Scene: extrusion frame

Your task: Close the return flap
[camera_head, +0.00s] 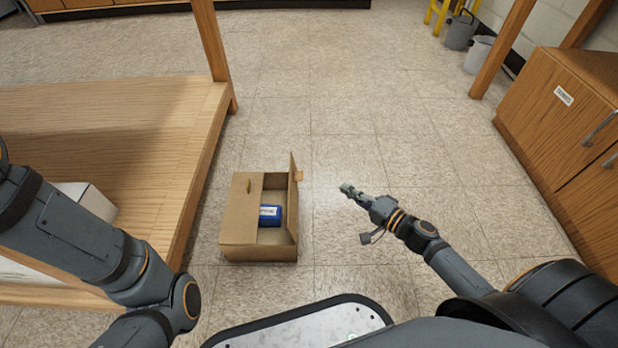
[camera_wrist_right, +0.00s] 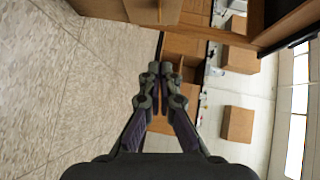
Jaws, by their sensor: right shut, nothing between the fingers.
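An open cardboard box (camera_head: 236,238) stands on the floor in the middle of the head view. One flap (camera_head: 294,190) stands upright along its right side. The left part of the top is covered by cardboard. A blue item (camera_head: 270,215) with a pale label lies inside, seen through the opening. My right gripper (camera_head: 347,189) is shut and empty, to the right of the upright flap and apart from it. Its closed fingers also show in the right wrist view (camera_wrist_right: 161,70). My left arm comes in from the left, but its gripper is out of view. Which flap is the return flap, I cannot tell.
A wooden bench (camera_head: 130,115) with a post stands to the left of the box. A wooden cabinet (camera_head: 560,130) with a white label stands at the right. Grey bins (camera_head: 461,31) are at the far right. The tiled floor around the box's far and right sides is clear.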

